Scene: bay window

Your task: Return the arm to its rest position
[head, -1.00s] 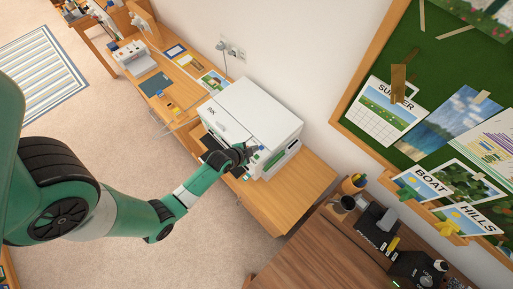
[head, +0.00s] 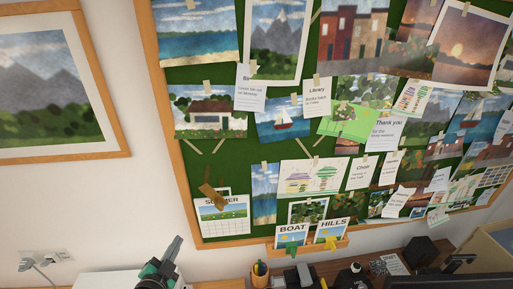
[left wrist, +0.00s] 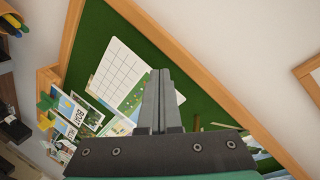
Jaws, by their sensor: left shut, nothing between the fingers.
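My left gripper (head: 172,248) shows at the bottom of the head view, pointing up, in front of the wall and left of the lower corner of the green pinboard (head: 205,160). In the left wrist view the left gripper (left wrist: 159,75) has its two fingers together with nothing between them. Behind the fingers is the pinboard with a white calendar sheet (left wrist: 120,70). Most of the left arm is out of view. My right gripper is not in view.
The white printer (head: 110,281) shows at the bottom left edge of the head view. A small ledge (head: 340,243) below the board holds "BOAT" and "HILLS" cards. A pencil cup (head: 260,272) stands below it. A framed mountain picture (head: 50,80) hangs left.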

